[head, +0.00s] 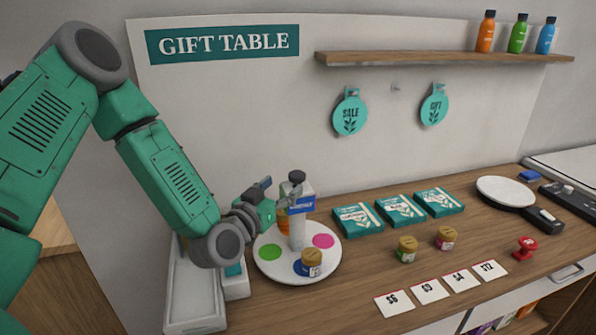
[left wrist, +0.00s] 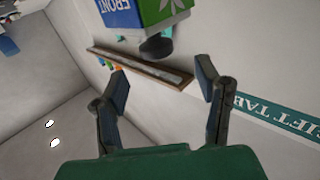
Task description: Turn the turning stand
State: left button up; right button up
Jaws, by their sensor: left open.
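The turning stand (head: 280,273) is a white round plate with green, pink and blue dots and a white centre post (head: 298,232). A small jar with a tan lid (head: 312,260) stands on the plate near the blue dot, and something orange shows partly behind the post. My left gripper (head: 280,184) is at the top of the post, by a blue label. In the left wrist view my gripper (left wrist: 161,80) is open with nothing between its fingers. A blue and green block marked FRONT (left wrist: 145,12) and a dark knob (left wrist: 156,47) are just beyond the fingertips. My right gripper is not in view.
A white tray (head: 196,323) stands left of the stand. Teal boxes (head: 400,211), two jars (head: 407,249), price cards (head: 430,291) and a red stamp (head: 525,248) lie to the right. A shelf (head: 440,57) with bottles and hanging tags is on the wall.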

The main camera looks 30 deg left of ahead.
aim_at(293, 180)
pick_arm(q)
jog(key=w, duration=0.6)
jog(key=shift+a+f+p, duration=0.15)
jog(key=shift+a+p, duration=0.2)
jog(key=shift+p, duration=0.05)
jog(key=shift+w+d+r, duration=0.2)
jog(key=shift+w+d, duration=0.3)
jog(key=shift+d, duration=0.25)
jog(key=shift+a+f, duration=0.2)
jog(key=shift+a, duration=0.55)
grip_shut()
jog(key=shift+d, duration=0.3)
